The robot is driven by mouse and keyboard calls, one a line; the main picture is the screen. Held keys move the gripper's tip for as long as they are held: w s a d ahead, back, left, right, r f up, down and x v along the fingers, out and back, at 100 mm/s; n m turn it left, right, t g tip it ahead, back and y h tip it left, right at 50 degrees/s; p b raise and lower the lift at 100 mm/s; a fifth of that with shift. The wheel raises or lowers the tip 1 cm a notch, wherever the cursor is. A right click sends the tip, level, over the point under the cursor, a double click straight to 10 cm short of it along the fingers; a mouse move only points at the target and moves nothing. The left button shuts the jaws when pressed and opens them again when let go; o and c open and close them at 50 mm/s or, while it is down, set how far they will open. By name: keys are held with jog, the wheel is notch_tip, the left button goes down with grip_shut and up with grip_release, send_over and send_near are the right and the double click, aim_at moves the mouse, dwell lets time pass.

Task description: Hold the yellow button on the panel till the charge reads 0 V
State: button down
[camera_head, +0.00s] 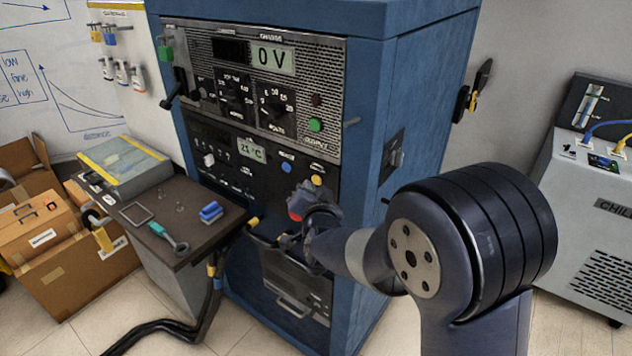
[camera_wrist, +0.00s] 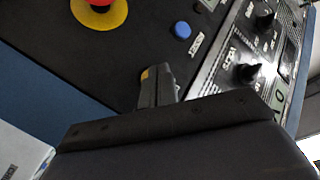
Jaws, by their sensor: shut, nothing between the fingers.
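The yellow button (camera_head: 316,180) is on the front panel of the blue cabinet, right of a blue button. A bit of yellow (camera_wrist: 145,73) shows at my fingertips in the wrist view, mostly covered by them. My gripper (camera_head: 315,193) is shut and empty, its tips at the lower edge of the yellow button. I cannot tell whether they press it. The shut fingers also show in the wrist view (camera_wrist: 157,85). The charge display (camera_head: 272,56) at the top of the cabinet reads 0 V.
A red button on a yellow disc (camera_wrist: 98,10) and the blue button (camera_wrist: 182,30) are close to my fingers. A green button (camera_head: 315,125) and knobs are higher up. A side table (camera_head: 165,200) with small items adjoins the cabinet at left. A chiller (camera_head: 590,200) stands right.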

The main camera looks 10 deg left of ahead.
jog(key=shift+s, duration=0.1)
jog(key=s, duration=0.1)
jog(key=s+a, duration=0.1)
jog(key=s, duration=0.1)
jog(key=s+a, duration=0.1)
jog(key=shift+s, duration=0.25)
dwell(0.3)
jog(key=p, duration=0.1)
jog(key=w+p, duration=0.1)
jog(key=p, duration=0.1)
jog(key=shift+w+d+r, duration=0.2)
jog(key=shift+w+d, duration=0.1)
jog(key=shift+p, duration=0.5)
